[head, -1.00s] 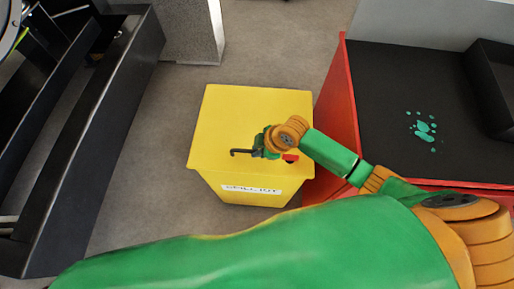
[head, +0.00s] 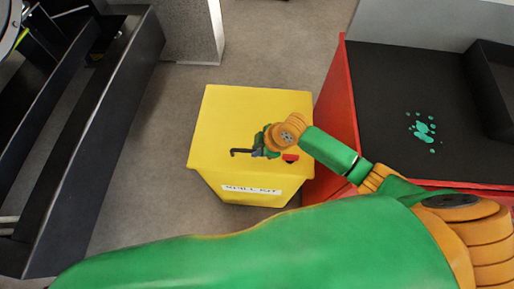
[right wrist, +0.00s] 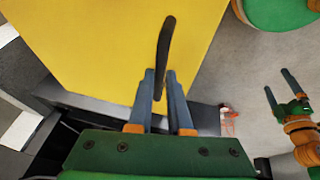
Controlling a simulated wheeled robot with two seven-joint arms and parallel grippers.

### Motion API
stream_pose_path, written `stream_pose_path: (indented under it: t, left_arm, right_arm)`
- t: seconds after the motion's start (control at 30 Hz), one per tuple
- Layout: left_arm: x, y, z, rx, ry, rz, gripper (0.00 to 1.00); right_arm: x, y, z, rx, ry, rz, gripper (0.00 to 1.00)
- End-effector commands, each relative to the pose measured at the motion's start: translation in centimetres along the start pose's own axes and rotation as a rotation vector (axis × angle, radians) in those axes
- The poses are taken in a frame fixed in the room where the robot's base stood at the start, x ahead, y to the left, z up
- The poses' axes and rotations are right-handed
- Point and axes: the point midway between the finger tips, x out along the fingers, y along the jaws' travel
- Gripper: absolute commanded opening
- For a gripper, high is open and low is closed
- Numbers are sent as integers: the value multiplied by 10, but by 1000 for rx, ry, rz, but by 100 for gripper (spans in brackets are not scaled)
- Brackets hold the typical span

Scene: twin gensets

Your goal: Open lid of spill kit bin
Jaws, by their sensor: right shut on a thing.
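The yellow spill kit bin (head: 215,182) stands on the floor, with a white label on its front face. Its flat yellow lid (head: 235,108) looks closed in the head view. A dark bar that looks like the lid's handle (head: 238,152) runs along the lid near its front edge. My right gripper (head: 262,150) is shut on this handle near its right end. In the right wrist view the dark handle (right wrist: 163,50) passes between the fingertips of my right gripper (right wrist: 158,85). My left gripper (right wrist: 281,92) shows at the right of that view, empty, fingers apart.
A red-sided unit with a black top (head: 390,110) stands close to the bin's right. A dark open frame (head: 95,150) lies at the left. Grey floor (head: 150,140) is free between that frame and the bin. A small red part (head: 290,158) shows beside my right gripper.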

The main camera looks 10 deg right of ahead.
Motion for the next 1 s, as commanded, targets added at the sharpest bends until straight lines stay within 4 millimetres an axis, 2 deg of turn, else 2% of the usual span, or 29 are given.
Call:
stream_pose_path:
  t: [0.3, 0.5, 0.8, 1.0]
  left_arm:
    - [-45, -1, -4, 0, 0, 0, 95]
    - [-62, -1, -6, 0, 0, 0, 95]
    - [-62, -1, -6, 0, 0, 0, 95]
    - [-59, -1, -6, 0, 0, 0, 95]
  right_arm:
    - [-53, 34, -23, 40, 2, -91, 0]
    - [-83, 65, -36, 40, 4, -88, 0]
    - [-110, 107, -46, 40, 3, -85, 0]
    - [-119, 124, -49, 41, 1, -86, 0]
